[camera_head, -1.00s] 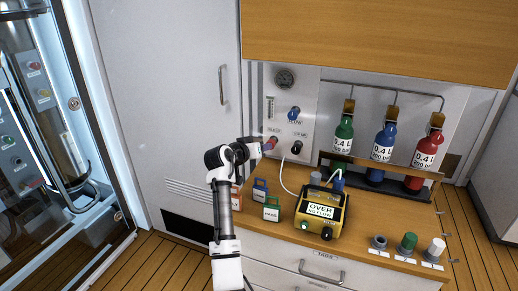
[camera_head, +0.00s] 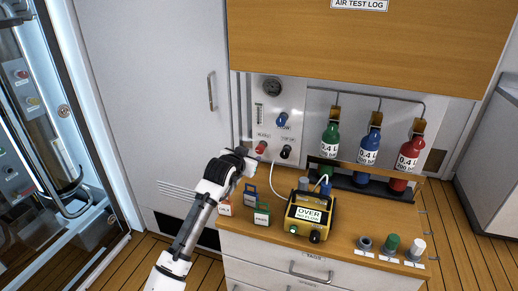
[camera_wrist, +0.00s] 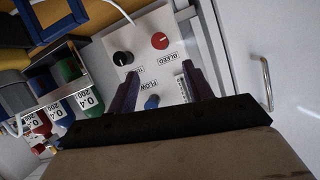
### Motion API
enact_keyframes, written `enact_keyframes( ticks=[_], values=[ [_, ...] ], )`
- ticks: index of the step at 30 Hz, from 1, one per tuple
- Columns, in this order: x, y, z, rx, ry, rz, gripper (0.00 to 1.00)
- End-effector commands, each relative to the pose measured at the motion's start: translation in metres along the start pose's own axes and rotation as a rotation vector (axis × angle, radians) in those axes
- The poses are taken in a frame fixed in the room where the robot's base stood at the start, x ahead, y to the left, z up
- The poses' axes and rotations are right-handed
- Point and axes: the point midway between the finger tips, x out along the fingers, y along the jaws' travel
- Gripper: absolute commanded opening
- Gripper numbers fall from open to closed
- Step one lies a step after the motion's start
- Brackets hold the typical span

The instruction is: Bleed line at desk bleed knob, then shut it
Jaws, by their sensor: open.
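The red bleed knob (camera_head: 261,147) sits at the lower left of the grey wall panel (camera_head: 270,112). In the wrist view the bleed knob (camera_wrist: 159,41) shows whole, with the word BLEED beside it. A black knob (camera_head: 286,152) is to its right and a blue flow knob (camera_head: 283,119) is above. My gripper (camera_head: 250,165) is just below and left of the bleed knob. In the wrist view my gripper's two dark fingers (camera_wrist: 160,85) are spread and hold nothing. The bleed knob lies beyond the fingertips, apart from them.
A yellow instrument box (camera_head: 309,216) reading OVER stands on the wooden desk (camera_head: 340,240). Small blue and green frames stand left of it. Green, blue and red bottles (camera_head: 368,150) hang at the right. A white hose runs from the panel to the desk.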

Motion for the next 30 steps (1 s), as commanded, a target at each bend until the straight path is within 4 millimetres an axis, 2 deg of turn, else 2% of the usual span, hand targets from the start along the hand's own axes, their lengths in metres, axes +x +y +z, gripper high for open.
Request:
enact_keyframes(
  ticks=[5, 18, 24, 30],
  values=[
    [0.023, 0.000, -0.002, 0.002, -0.004, 0.000, 0.51],
    [0.098, 0.001, -0.002, 0.002, -0.003, 0.001, 0.51],
    [0.122, 0.001, -0.001, 0.000, -0.003, 0.002, 0.51],
    [0.133, 0.000, -0.001, 0.001, -0.002, 0.001, 0.51]
  ],
)
